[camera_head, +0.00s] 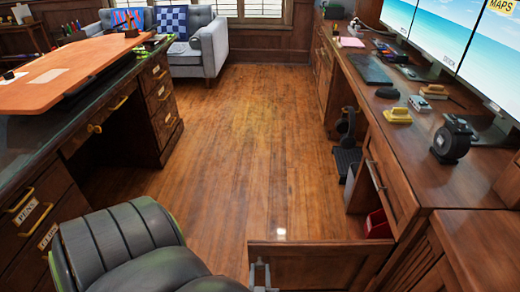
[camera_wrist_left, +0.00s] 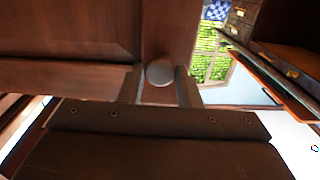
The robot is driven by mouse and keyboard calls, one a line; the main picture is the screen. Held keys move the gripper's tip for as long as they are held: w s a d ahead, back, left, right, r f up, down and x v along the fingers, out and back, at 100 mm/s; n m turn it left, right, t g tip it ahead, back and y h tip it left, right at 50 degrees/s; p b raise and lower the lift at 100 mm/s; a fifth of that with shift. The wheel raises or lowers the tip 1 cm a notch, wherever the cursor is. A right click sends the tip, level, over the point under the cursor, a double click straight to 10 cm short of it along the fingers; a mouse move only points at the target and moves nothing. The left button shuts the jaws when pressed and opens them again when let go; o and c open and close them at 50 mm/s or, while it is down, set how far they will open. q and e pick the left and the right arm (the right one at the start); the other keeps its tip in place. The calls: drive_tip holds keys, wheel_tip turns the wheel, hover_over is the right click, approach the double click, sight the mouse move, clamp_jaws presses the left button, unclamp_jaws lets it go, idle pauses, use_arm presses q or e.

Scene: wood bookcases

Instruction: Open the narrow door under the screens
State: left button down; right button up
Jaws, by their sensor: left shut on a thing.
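The narrow wooden door (camera_head: 325,265) under the screens (camera_head: 450,38) stands swung out from the right-hand desk, across the lower part of the head view. Its panel also fills the upper left of the left wrist view (camera_wrist_left: 70,32). My left gripper (camera_head: 262,272) is at the door's free left end, at the bottom of the head view. In the left wrist view its two fingers (camera_wrist_left: 160,92) are shut around a round grey knob (camera_wrist_left: 160,72) on the door. The lower part of the door is cut off by the frame. My right gripper is not in view.
A black padded chair (camera_head: 130,245) stands close left of the door's free end. A red thing (camera_head: 378,224) shows in the opening behind the door. A drawer front (camera_head: 388,185) is above it. The wooden floor (camera_head: 240,150) between the desks is clear.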

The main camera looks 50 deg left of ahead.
use_arm(q)
drive_tip(key=shift+s+d, duration=0.25)
drive_tip(key=shift+d, duration=0.25)
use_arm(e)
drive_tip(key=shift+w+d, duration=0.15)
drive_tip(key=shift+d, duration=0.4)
use_arm(q)
drive_tip(key=c, duration=1)
unclamp_jaws()
drive_tip(key=shift+c, duration=0.2)
drive_tip(key=shift+s, duration=0.1)
